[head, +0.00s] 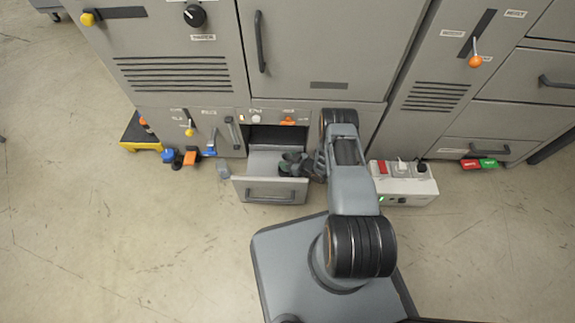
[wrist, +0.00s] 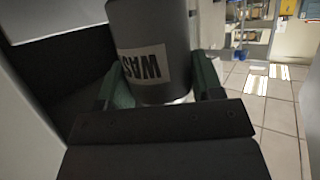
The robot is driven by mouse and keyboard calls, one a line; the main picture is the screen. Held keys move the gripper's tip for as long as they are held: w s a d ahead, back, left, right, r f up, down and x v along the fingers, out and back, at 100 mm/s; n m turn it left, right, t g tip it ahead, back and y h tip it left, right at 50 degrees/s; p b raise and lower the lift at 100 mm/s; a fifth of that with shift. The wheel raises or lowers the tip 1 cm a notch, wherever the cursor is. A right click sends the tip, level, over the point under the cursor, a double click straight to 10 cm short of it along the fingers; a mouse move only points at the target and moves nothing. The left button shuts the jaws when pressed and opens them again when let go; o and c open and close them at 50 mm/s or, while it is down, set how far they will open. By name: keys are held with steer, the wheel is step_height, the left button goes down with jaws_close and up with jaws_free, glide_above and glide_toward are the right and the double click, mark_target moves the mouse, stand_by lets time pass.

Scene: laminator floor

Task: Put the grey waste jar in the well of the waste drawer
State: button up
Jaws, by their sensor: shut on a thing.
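In the head view, my gripper (head: 294,165) is over the right part of the open waste drawer (head: 270,197). The jar can hardly be told from the fingers there. The drawer is pulled out from the low cabinet opening. The well cannot be made out, and I cannot tell whether the jar touches the drawer.
A white box with sockets (head: 408,187) stands on the floor right of the drawer. Small blue, black and orange items (head: 190,158) lie to the left, beside a yellow-edged step (head: 139,134). Red and green blocks (head: 479,163) lie far right.

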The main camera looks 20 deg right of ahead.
step_height(320, 180, down, 3)
steer(key=shift+b, duration=0.45)
steer(key=shift+s+a+f+b, duration=0.1)
steer(key=shift+s+f+b, duration=0.1)
steer(key=shift+f+b, duration=0.5)
steer(key=o, duration=1)
steer(key=shift+a, duration=0.1)
steer(key=shift+r, duration=0.2)
steer(key=shift+w+r+p+v, duration=0.15)
steer(key=shift+p+v, duration=0.8)
steer(key=shift+v, duration=1.1)
steer(key=shift+w+r+p+v, duration=0.1)
steer(key=shift+r+p+v, duration=0.15)
steer(key=shift+p+v, duration=1.25)
steer(key=shift+w+r+p+v, duration=0.15)
steer(key=shift+p+v, duration=0.25)
steer(key=shift+v, duration=2.15)
